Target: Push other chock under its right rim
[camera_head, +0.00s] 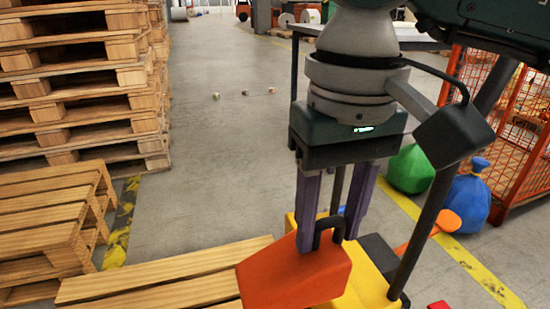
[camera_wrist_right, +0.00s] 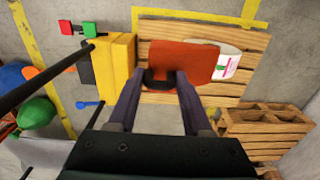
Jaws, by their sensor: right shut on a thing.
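The orange chock (camera_head: 292,275) is a wedge with a black handle (camera_head: 328,226). My right gripper (camera_head: 328,238) points down and is shut on that handle. In the right wrist view the chock (camera_wrist_right: 196,60) is in front of the fingers (camera_wrist_right: 158,77), over the slatted pallet (camera_wrist_right: 196,31). I cannot tell whether the chock touches the pallet. A white object with a pink and green mark (camera_wrist_right: 229,65) shows beside the chock there, partly hidden by it; its full shape and rim cannot be made out. No second chock is clear. My left gripper is out of view.
A yellow block (camera_head: 372,284) stands close by the chock. Stacked pallets (camera_head: 75,85) are at left. Green (camera_head: 410,170) and blue (camera_head: 469,200) bags sit by an orange mesh cage (camera_head: 515,125) at right. The grey floor (camera_head: 220,150) beyond is mostly clear.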

